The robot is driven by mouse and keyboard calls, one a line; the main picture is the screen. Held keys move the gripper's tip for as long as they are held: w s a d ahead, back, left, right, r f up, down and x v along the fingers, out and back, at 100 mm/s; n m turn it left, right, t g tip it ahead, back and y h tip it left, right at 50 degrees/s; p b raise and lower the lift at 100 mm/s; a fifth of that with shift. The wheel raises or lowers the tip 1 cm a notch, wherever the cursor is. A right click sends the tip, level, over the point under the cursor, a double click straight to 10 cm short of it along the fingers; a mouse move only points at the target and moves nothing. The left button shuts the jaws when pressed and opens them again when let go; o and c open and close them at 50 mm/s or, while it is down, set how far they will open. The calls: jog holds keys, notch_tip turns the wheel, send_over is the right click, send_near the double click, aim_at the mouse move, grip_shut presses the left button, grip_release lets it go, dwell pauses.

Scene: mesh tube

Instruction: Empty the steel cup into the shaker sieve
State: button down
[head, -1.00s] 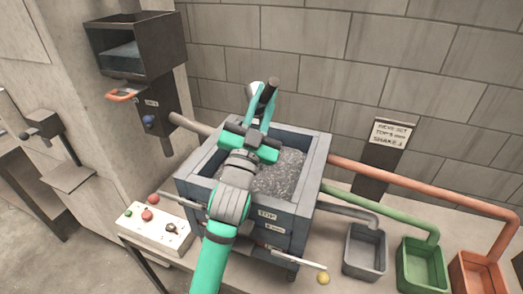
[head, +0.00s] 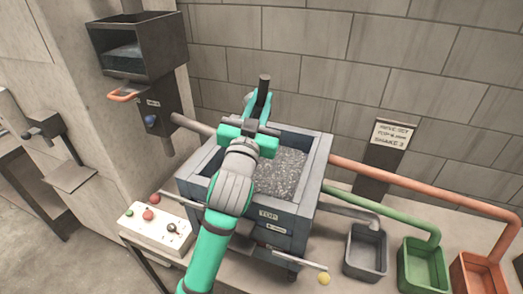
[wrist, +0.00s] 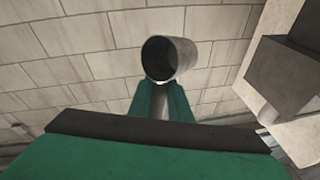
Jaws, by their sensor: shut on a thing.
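The steel cup (wrist: 182,54) shows in the wrist view just beyond my fingertips, with its dark round mouth turned toward the camera. I cannot make out anything inside it. My gripper (wrist: 158,98) is shut on the cup's handle (wrist: 159,102). In the head view my gripper (head: 258,104) is over the back left part of the shaker sieve (head: 319,160), with a dark bar end (head: 264,82) sticking up beyond the fingers. The cup body is hidden there. The sieve is a grey-blue open box with grey gravel (head: 281,174) inside, partly covered by my arm.
A button panel (head: 140,222) stands left of the sieve. A dark hopper (head: 138,46) with an orange handle is on the wall at upper left. Grey (head: 347,259), green (head: 402,272) and orange (head: 455,280) bins stand at right under pipes. A sign (head: 392,134) is behind.

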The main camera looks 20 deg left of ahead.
aim_at(256, 115)
jog(key=w+f+n+g, duration=0.1)
jog(key=f, duration=0.1)
jog(key=a+f+n+g, duration=0.1)
jog(key=f, duration=0.1)
jog(key=w+a+f+n+g, duration=0.1)
jog(key=f+g, duration=0.1)
jog(key=shift+w+a+f, duration=0.1)
jog(key=shift+w+a, duration=0.1)
jog(key=shift+w, duration=0.15)
jog(key=shift+w+a+f+n+g, duration=0.1)
jog(key=shift+w+f+n+g, duration=0.2)
jog(key=shift+w+a+f+g, duration=0.1)
jog(key=shift+w+a+g, duration=0.05)
jog(key=shift+w+g, duration=0.25)
jog(key=w+a+f+n+g+h+p, duration=0.2)
jog(key=w+a+n+g+h, duration=0.3)
jog(key=g, duration=0.5)
jog(key=shift+w+a+f+n+h, duration=0.4)
jog(key=shift+w+a+f+h, duration=0.4)
jog(key=shift+w+a, duration=0.5)
